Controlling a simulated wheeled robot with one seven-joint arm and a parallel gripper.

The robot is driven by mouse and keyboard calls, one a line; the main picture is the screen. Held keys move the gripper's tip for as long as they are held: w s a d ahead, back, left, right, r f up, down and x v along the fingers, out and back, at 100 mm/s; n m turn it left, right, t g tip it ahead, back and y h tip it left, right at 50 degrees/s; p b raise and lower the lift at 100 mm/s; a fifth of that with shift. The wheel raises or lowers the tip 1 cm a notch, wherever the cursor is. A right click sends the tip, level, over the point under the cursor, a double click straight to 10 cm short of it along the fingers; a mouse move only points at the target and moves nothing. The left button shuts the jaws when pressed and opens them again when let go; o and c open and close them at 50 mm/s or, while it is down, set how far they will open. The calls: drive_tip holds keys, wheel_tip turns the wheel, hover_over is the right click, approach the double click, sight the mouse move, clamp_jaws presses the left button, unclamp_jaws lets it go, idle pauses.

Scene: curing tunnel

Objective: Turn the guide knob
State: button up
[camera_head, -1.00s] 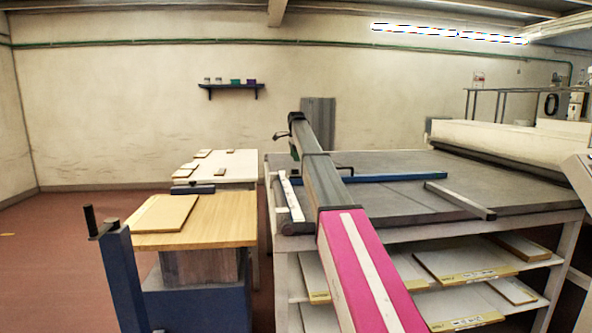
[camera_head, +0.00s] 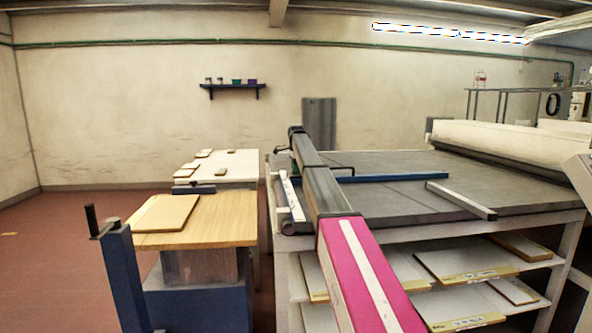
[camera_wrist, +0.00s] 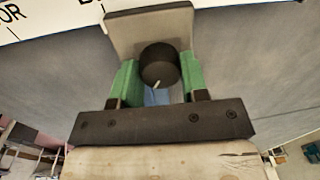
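The guide knob (camera_wrist: 160,66) is a dark round knob with a pale pointer line, seen in the wrist view in front of a beige-grey plate (camera_wrist: 150,27). The pointer line slants toward the lower left. My gripper (camera_wrist: 160,75) has green fingers, one on each side of the knob, and looks open about the knob's width. I cannot tell whether the fingers touch it.
A grey table (camera_head: 400,200) spreads under my arm, with a blue bar (camera_head: 390,178) across it and a loose grey bar (camera_head: 461,201) at right. A white strip with black lettering (camera_wrist: 45,14) lies near the knob. A wooden-topped cart (camera_head: 225,215) stands at left.

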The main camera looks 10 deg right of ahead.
drive_tip(key=n, duration=0.5)
drive_tip(key=shift+n, duration=0.4)
drive_tip(key=n, duration=0.5)
drive_tip(key=shift+y, duration=0.3)
drive_tip(key=n, duration=0.5)
drive_tip(key=shift+w+n+g, duration=0.1)
drive_tip(key=shift+n+g, duration=0.2)
drive_tip(key=shift+n, duration=0.1)
drive_tip(key=n, duration=0.5)
drive_tip(key=shift+n, duration=0.3)
drive_tip(key=o, duration=0.9)
drive_tip(key=shift+o, duration=0.2)
